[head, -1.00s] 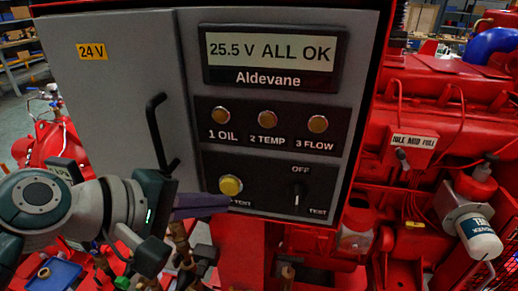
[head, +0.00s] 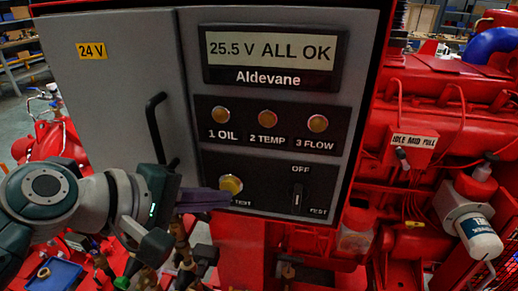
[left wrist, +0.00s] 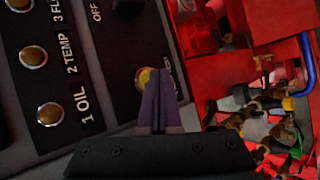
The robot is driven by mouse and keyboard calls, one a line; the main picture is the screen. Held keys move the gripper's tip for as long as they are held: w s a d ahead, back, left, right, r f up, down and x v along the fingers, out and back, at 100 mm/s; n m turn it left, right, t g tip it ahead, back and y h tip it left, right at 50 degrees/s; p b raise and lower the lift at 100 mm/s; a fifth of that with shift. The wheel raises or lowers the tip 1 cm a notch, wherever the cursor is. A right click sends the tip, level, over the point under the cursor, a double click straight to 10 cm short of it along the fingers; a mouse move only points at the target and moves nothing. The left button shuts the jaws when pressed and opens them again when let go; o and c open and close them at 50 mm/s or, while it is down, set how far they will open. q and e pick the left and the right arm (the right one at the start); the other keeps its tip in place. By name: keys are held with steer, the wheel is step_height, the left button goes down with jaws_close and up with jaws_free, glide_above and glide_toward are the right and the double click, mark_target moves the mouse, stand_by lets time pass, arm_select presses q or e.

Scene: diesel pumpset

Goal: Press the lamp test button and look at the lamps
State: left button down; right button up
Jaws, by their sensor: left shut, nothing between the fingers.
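The yellow lamp test button (head: 231,184) is on the lower left of the control panel. My left gripper (head: 228,198) is shut and empty, its purple fingertips at the button's lower edge in the head view. In the left wrist view the fingers (left wrist: 158,100) cover part of the button (left wrist: 146,76); I cannot tell whether they touch it or press it. The lamps 1 OIL (head: 220,115), 2 TEMP (head: 268,119) and 3 FLOW (head: 318,123) look dull amber, with no clear glow. The display (head: 270,50) reads 25.5 V ALL OK. My right gripper is out of view.
A black OFF/TEST switch (head: 298,197) is right of the button. A black door handle (head: 157,130) stands out from the grey cabinet above my left wrist. Red engine parts (head: 420,180) fill the right side, and pipe fittings are below the cabinet.

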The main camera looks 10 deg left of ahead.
arm_select(q)
steer(key=shift+w, duration=0.4)
stand_by(0.6)
stand_by(0.3)
steer(key=shift+s+p, duration=0.45)
steer(key=shift+s, duration=0.35)
steer(key=shift+s, duration=0.1)
steer(key=s+p, duration=0.2)
steer(key=s, duration=0.2)
steer(key=shift+s+a, duration=0.1)
steer(key=shift+s, duration=0.3)
